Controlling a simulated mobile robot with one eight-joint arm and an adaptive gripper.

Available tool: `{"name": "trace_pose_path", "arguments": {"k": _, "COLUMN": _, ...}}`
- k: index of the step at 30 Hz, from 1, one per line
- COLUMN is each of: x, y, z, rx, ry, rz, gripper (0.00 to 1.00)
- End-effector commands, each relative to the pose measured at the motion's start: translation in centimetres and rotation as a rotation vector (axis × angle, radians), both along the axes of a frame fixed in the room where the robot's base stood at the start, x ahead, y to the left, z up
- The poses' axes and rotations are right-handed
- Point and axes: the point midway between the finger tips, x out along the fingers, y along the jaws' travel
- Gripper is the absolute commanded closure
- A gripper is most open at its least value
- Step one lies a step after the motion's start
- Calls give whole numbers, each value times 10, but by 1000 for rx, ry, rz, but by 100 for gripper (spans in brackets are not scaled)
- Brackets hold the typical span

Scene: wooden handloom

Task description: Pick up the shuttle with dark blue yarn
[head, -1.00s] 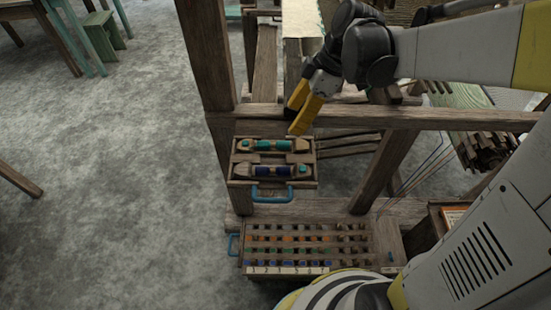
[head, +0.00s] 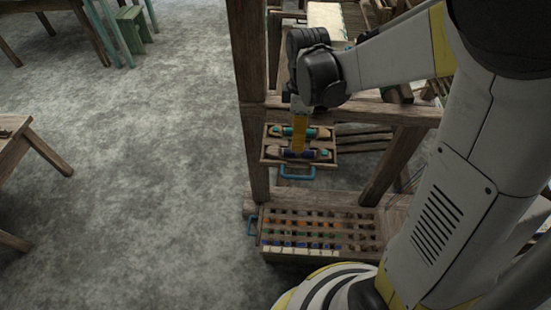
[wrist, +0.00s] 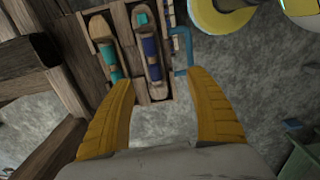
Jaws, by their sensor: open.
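The shuttle with dark blue yarn (wrist: 150,50) lies in the near slot of a small wooden tray (head: 271,158). In the head view this shuttle (head: 318,155) is partly covered by my gripper. The shuttle with teal yarn (wrist: 104,48) lies parallel to it in the other slot. My gripper (head: 298,150) points down over the tray in the head view. In the wrist view its two yellow fingers (wrist: 165,80) are spread apart with nothing between them, and the blue-yarn shuttle shows beyond the gap between the tips.
A blue handle (head: 298,173) sticks out from the tray's front. Loom posts (head: 248,90) and a crossbeam (head: 370,112) stand close by. A box of small coloured bobbins (head: 320,255) sits below. Open grey floor (head: 130,200) lies to the left.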

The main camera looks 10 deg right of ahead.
Motion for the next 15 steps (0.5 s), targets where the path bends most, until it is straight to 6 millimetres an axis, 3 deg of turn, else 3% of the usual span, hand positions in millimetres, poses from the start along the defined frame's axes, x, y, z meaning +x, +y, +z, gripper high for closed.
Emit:
{"name": "trace_pose_path", "arguments": {"k": 6, "x": 1, "y": -2, "z": -42, "rx": -12, "ry": 1, "rz": -5, "gripper": 35}}
{"name": "trace_pose_path", "arguments": {"k": 15, "x": 3, "y": -1, "z": -64, "rx": -10, "ry": 1, "rz": -4, "gripper": 35}}
